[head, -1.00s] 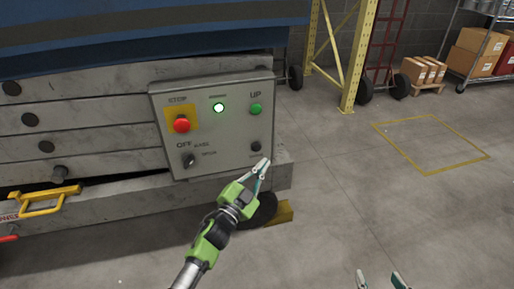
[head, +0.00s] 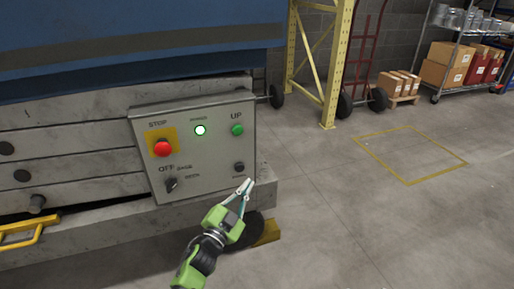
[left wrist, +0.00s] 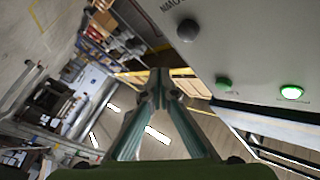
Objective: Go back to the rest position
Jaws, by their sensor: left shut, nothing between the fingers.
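My left gripper (head: 246,188) is in front of the lower right corner of the grey control panel (head: 210,165). It is shut and empty, and its fingertips also show together in the left wrist view (left wrist: 159,75). The panel carries a red stop button (head: 162,148), a lit green lamp (head: 200,130), a green UP button (head: 237,129), a dark rotary switch (head: 171,184) and a dark button (head: 239,167). The fingertips are just below the dark button in the head view; I cannot tell the exact gap. My right gripper is not in view.
The panel is on a grey lift base (head: 70,240) under a blue body (head: 140,40). A yellow rack post (head: 331,70), a red hand truck (head: 362,60) and a shelf with boxes (head: 455,60) stand behind. The floor at right is open, with a yellow marked square (head: 410,182).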

